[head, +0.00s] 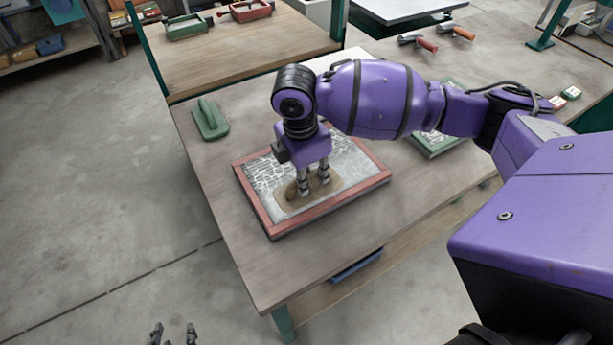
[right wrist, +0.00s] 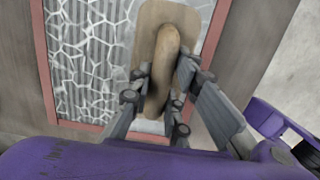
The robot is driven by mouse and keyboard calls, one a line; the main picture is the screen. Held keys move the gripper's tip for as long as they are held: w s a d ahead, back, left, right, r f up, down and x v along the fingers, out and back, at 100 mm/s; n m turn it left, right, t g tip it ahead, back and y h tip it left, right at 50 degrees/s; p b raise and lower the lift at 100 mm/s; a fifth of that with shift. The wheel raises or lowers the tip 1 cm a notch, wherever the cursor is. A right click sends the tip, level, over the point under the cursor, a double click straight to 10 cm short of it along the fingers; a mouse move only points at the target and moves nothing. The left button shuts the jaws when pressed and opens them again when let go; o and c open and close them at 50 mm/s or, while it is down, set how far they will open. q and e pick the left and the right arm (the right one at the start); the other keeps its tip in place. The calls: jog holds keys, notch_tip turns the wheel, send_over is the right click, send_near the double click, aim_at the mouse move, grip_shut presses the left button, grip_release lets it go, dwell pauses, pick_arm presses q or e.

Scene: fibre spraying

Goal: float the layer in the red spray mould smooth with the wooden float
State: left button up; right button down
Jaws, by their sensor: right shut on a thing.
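The red spray mould (head: 378,178) lies flat on the workbench. Its layer (head: 268,172) shows a white web of fibre over a grey ribbed bed, with a paler, smoother area at the near side. In the right wrist view the web of the layer (right wrist: 90,55) covers the left part. My right gripper (head: 313,190) is shut on the handle of the wooden float (right wrist: 165,60), which lies flat over the layer inside the red rim. Whether its sole touches the layer is hard to tell. My left gripper (head: 173,335) is low at the bottom edge, fingers apart and empty.
A green float (head: 210,118) lies on the bench (head: 330,240) behind and left of the mould. A green-rimmed mould (head: 437,146) is to the right, partly behind my arm. The bench's front is clear.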

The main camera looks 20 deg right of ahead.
jog(key=shift+w+d+p, duration=0.2)
jog(key=shift+d, duration=1.15)
jog(key=shift+w+d+p, duration=0.15)
jog(key=shift+d+p, duration=0.05)
jog(key=shift+d, duration=1.1)
jog(key=shift+w+d, duration=0.15)
jog(key=shift+d, duration=0.9)
jog(key=shift+w+d, duration=0.15)
jog(key=shift+d, duration=0.8)
pick_arm(q)
jog(key=shift+w+r+t, duration=0.3)
jog(key=shift+w+r, duration=0.45)
jog(key=shift+r, duration=0.25)
pick_arm(e)
notch_tip(320, 180, up, 7)
jog(key=shift+a, duration=0.1)
